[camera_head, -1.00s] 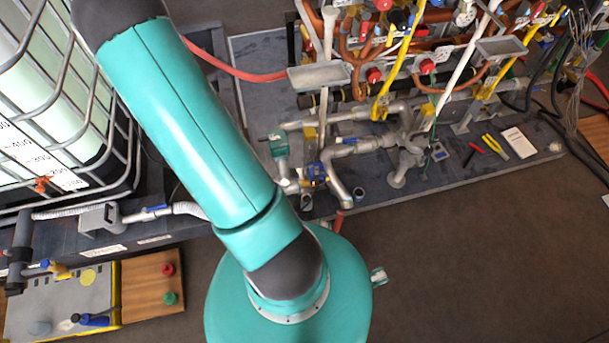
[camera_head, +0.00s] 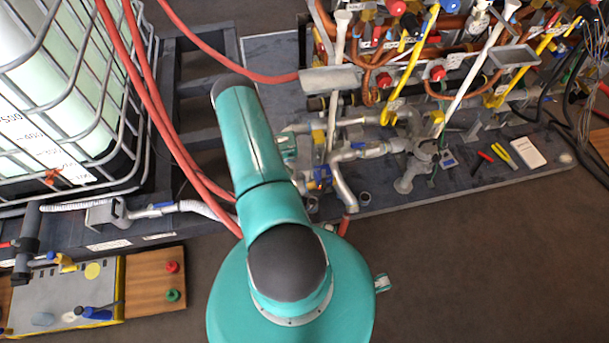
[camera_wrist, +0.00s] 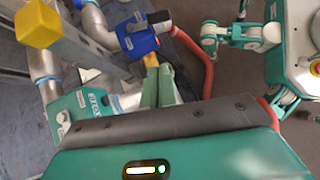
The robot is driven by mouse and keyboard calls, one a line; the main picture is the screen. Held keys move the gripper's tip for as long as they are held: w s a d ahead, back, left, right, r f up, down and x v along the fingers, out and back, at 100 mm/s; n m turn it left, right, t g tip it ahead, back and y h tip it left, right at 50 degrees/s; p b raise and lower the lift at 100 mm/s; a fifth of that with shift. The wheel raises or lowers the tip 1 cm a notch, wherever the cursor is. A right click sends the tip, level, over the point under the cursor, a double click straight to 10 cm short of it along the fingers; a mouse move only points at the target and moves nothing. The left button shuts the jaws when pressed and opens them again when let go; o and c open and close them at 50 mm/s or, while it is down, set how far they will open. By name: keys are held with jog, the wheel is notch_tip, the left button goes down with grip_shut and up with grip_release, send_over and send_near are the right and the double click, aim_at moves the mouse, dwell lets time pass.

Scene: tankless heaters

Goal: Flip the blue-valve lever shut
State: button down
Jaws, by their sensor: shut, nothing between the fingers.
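The blue valve (camera_wrist: 137,42) sits on a silver pipe in the upper middle of the wrist view. It also shows in the head view (camera_head: 321,173), just right of my arm. A dark block (camera_wrist: 160,18) juts from the valve's upper right side; I cannot tell if it is the lever. My gripper (camera_wrist: 158,72) shows in the wrist view as green fingers, shut and empty, just below the valve. A small yellow piece (camera_wrist: 151,60) shows by the fingertips; contact is unclear. My arm hides the gripper in the head view.
A teal box (camera_wrist: 85,112) on a pipe lies left of the fingers. A yellow block (camera_wrist: 38,22) stands at upper left. A red hose (camera_wrist: 198,55) curves on the right. Dense pipework (camera_head: 430,70) fills the upper right, and open floor (camera_head: 470,260) lies at lower right.

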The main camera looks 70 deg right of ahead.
aim_at(324, 183)
jog(key=s+r+x, duration=0.2)
jog(key=x, duration=1)
jog(key=shift+d, duration=0.35)
jog(key=shift+s+a+f, duration=0.1)
jog(key=shift+s+a+n+h, duration=0.1)
jog(key=shift+s+n+h, duration=0.5)
jog(key=shift+s+n, duration=0.3)
